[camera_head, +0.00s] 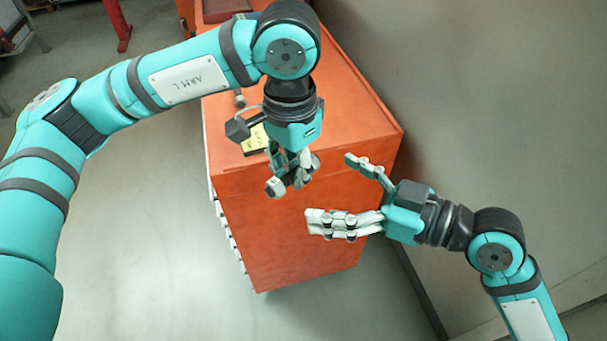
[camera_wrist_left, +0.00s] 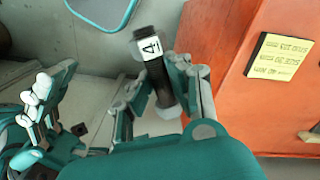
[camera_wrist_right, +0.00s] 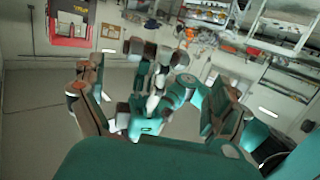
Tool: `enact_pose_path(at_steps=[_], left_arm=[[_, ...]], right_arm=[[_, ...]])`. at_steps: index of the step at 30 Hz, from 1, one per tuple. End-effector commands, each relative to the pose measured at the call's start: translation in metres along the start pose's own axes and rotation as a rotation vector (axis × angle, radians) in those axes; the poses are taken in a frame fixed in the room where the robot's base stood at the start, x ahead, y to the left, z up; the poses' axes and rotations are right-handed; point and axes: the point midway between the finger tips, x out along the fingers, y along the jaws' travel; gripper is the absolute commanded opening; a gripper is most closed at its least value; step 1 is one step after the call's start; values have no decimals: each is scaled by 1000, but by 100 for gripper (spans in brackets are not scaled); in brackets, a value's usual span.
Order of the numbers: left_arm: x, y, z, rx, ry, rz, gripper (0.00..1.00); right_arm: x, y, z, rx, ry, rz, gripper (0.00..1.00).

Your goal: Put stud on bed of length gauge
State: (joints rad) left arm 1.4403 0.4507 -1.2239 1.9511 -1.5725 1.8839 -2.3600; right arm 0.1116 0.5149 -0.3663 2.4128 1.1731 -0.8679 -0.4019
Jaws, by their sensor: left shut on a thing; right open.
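The stud (camera_wrist_left: 152,65) is a dark cylinder with a white label marked 4 or similar. My left gripper (camera_head: 292,172) is shut on it, and the fingers lie along both sides of the stud in the left wrist view (camera_wrist_left: 165,88). In the head view the fingers hide most of the stud. This gripper is in front of the orange cabinet's near edge. My right gripper (camera_head: 337,192) is open and empty, to the right of the left one, with its fingers pointing toward it. I cannot make out the length gauge for certain in any view.
The orange cabinet (camera_head: 352,122) has a bare top at the right. A yellow note (camera_wrist_left: 280,56) lies on it, partly hidden behind my left gripper in the head view. A dark red object (camera_head: 222,9) sits at the far end. A grey wall (camera_head: 480,100) stands close on the right.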

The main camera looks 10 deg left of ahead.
Motion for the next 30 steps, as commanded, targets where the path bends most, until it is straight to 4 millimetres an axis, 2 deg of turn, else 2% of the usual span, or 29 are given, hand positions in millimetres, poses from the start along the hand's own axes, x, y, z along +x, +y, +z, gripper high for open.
enact_pose_path(at_steps=[3, 10, 15, 23, 30], left_arm=[[-1, 0, 0, 0, 1, 0, 0], [-1, 0, 0, 0, 1, 0, 0], [-1, 0, 0, 0, 1, 0, 0], [-1, 0, 0, 0, 1, 0, 0], [-1, 0, -1, -1, 3, 0, 0]], right_arm=[[24, 0, -2, 2, 6, -1, 100], [55, 0, -1, 1, 3, 0, 100], [64, 0, -1, 0, 1, 0, 100], [64, 0, 0, -1, -1, 0, 100], [64, -1, 0, -1, 0, -2, 70]])
